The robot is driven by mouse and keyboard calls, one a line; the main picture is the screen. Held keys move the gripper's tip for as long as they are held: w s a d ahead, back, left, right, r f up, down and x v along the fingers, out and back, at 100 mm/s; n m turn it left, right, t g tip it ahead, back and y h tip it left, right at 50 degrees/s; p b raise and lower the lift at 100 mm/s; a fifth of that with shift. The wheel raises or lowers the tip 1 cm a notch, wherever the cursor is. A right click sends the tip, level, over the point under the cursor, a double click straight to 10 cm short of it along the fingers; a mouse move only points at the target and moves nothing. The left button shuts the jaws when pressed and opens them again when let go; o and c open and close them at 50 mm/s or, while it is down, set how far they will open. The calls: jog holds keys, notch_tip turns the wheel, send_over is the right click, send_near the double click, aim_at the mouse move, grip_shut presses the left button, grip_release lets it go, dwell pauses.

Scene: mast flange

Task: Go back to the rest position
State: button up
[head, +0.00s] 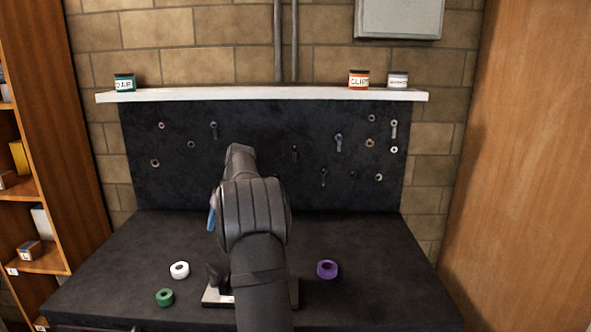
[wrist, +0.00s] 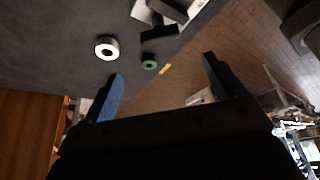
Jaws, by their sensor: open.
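My gripper (wrist: 164,68) shows in the wrist view with its two blue fingers spread apart and nothing between them. In the head view one blue finger (head: 211,220) shows left of my arm, above the table; the rest is hidden behind the arm. A white ring (head: 180,270) and a green ring (head: 165,297) lie on the table at the left; both also show in the wrist view, the white one (wrist: 107,48) and the green one (wrist: 149,62). A purple ring (head: 327,269) lies right of my arm. A pale plate (head: 212,297) with dark parts is partly hidden by my arm.
A dark pegboard (head: 262,130) with small hanging parts stands behind the table (head: 380,290). A white shelf (head: 230,95) above it carries several jars. A wooden shelf unit (head: 45,130) stands left and a wooden panel (head: 525,160) right. The table's right side is clear.

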aim_at(212, 268)
jog(key=x, duration=1.1)
